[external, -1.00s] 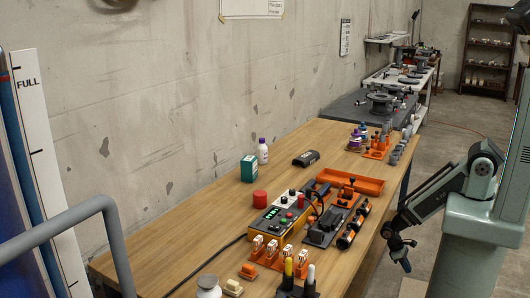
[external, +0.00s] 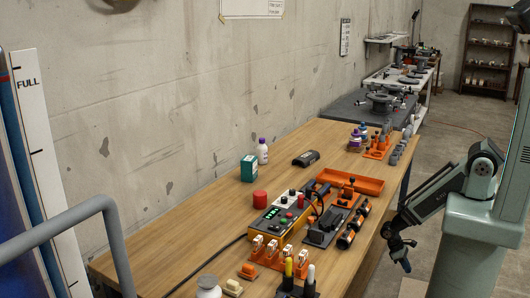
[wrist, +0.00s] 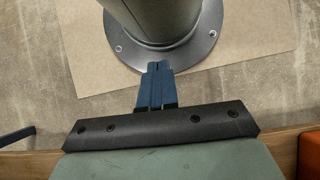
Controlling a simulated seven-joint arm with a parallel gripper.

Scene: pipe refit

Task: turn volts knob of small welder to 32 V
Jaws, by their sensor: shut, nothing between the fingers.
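The small welder (external: 270,222) is a yellow-sided box with a dark front panel and a green lit display, on the wooden bench. Small knobs and buttons show on its panel and top, too small to tell which one is the volts knob or what it reads. My gripper (external: 406,266) hangs low off the right edge of the bench, well apart from the welder. In the wrist view my gripper (wrist: 157,68) has its blue fingers together with nothing between them, pointing at the floor and a round grey flanged base.
The bench (external: 190,235) also holds an orange tray (external: 352,181), a red cylinder (external: 260,197), a green box (external: 249,168), a white bottle (external: 263,152) and orange racks with small parts. Yellow and white-tipped tools (external: 289,274) stand in front. The bench's left side is mostly clear.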

